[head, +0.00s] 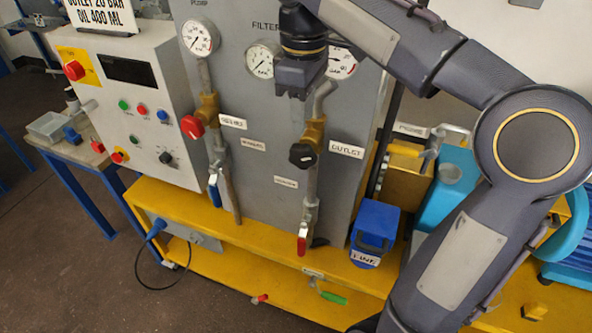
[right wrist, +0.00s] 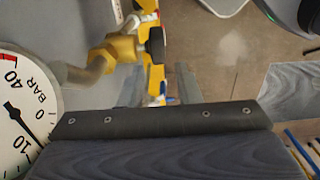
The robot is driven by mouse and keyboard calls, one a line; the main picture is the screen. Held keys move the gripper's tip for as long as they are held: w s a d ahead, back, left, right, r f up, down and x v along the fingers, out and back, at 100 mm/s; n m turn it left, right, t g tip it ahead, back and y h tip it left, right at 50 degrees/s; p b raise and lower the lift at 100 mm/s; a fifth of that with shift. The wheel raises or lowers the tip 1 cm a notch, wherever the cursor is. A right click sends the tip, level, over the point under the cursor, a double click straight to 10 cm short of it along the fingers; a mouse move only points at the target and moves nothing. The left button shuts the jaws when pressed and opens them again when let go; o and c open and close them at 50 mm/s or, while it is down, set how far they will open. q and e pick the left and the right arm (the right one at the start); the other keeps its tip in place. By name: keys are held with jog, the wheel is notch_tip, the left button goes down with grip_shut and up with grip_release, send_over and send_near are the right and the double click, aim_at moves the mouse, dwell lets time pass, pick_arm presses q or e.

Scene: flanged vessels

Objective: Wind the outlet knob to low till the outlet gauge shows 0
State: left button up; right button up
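The outlet knob (head: 302,155) is black and sits on a brass valve, left of the OUTLET label (head: 346,150). In the right wrist view the black knob (right wrist: 156,45) shows side-on at the end of its brass body. The outlet gauge (head: 344,66) is partly hidden behind my right gripper (head: 299,92). A large dial in the right wrist view (right wrist: 20,125), which appears to be this gauge, has its needle between 0 and 10. My right gripper (right wrist: 160,88) is above the knob, apart from it, with its fingers spread and nothing between them. My left gripper is out of view.
A red knob (head: 192,127) is on the left pipe. Blue (head: 213,188) and red (head: 302,242) lever handles hang lower. A control box (head: 130,100) stands left. A blue container (head: 375,228) sits on the yellow base (head: 240,235).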

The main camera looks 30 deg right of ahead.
aim_at(303, 146)
notch_tip(303, 146, down, 8)
jog(key=shift+w+d+r+b, duration=0.1)
jog(key=shift+d+r+b, duration=0.1)
jog(key=shift+b, duration=0.1)
jog(key=shift+a, duration=0.1)
